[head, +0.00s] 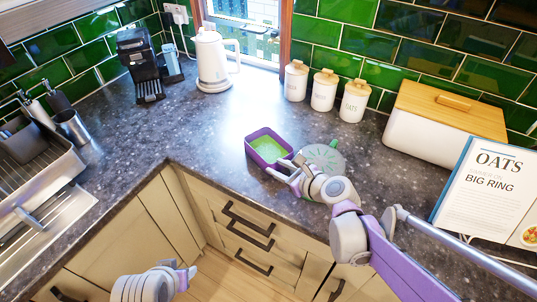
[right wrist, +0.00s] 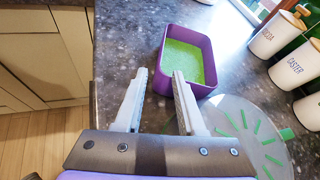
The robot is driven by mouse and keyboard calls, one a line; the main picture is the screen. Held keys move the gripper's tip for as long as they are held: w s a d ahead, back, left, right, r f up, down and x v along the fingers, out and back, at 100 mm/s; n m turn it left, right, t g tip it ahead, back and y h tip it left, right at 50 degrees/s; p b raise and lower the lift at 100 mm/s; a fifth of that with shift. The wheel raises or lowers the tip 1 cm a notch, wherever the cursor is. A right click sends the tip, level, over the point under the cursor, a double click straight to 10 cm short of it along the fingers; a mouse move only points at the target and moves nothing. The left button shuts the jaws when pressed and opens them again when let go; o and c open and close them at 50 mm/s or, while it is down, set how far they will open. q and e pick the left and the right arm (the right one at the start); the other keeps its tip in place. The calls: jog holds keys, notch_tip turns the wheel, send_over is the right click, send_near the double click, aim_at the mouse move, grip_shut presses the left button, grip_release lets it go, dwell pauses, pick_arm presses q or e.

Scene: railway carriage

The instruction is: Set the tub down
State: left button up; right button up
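The purple tub (head: 254,156) with a green inside stands upright on the dark speckled counter, near its front edge. It also shows in the right wrist view (right wrist: 181,88). My right gripper (head: 284,172) is at the tub's near right side in the head view. In the right wrist view the right gripper (right wrist: 160,73) has its fingers apart with nothing between them. One fingertip overlaps the tub's near corner; I cannot tell whether it touches. My left gripper (head: 186,277) hangs low over the floor, away from the tub; its fingers are not clear.
A round grey piece with green marks (head: 326,156) lies right beside the tub. White canisters (head: 323,91), a bread bin (head: 425,140) and a recipe stand (head: 485,195) are at the right. A kettle (head: 211,62) and coffee machine (head: 139,62) stand at the back left. The counter left of the tub is clear.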

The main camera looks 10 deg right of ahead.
aim_at(255, 153)
jog(key=shift+w+m, duration=0.8)
jog(key=shift+m, duration=0.3)
jog(key=shift+t, duration=0.3)
jog(key=x, duration=0.5)
jog(key=shift+w+a, duration=0.1)
jog(key=shift+a, duration=0.05)
jog(key=shift+a+r+p+x, duration=0.1)
jog(key=shift+a+x, duration=0.05)
jog(key=shift+x, duration=0.75)
jog(key=shift+a+r+p+x, duration=0.1)
jog(key=shift+x, duration=0.85)
jog(key=shift+a+r+p+x, duration=0.1)
jog(key=shift+a+x, duration=0.05)
jog(key=shift+x, duration=0.75)
jog(key=shift+s, duration=0.25)
grip_shut()
